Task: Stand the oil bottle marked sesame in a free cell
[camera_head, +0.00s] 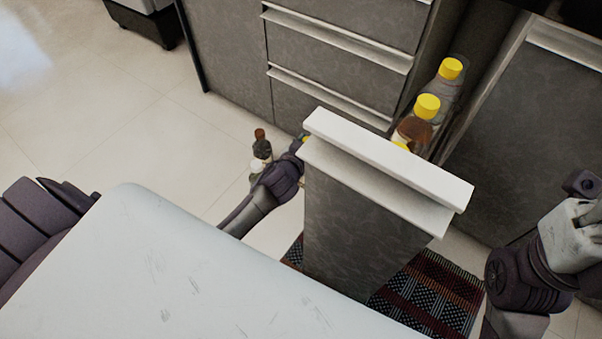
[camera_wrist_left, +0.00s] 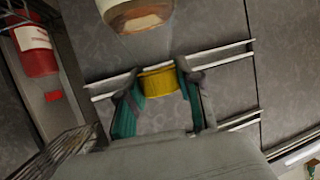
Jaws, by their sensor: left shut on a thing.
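My left gripper (camera_head: 298,143) is beside the pull-out unit's front panel, partly hidden by its own arm and the panel. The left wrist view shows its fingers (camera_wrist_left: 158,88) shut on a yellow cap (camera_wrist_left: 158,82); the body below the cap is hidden. Bottles with yellow caps (camera_head: 427,106) (camera_head: 451,68) stand in the pull-out unit behind its white-topped panel. I cannot read a sesame mark on any. The unit's cells are mostly hidden. My right gripper (camera_head: 582,226) is at the right edge, its fingers not clear.
A dark bottle with a brown top (camera_head: 262,146) shows left of my left gripper. A red labelled container (camera_wrist_left: 33,48) and a wire rack (camera_wrist_left: 62,150) show in the left wrist view. Grey drawers (camera_head: 330,60) stand behind; a white counter (camera_head: 150,270) fills the front. A patterned rug (camera_head: 430,290) lies below.

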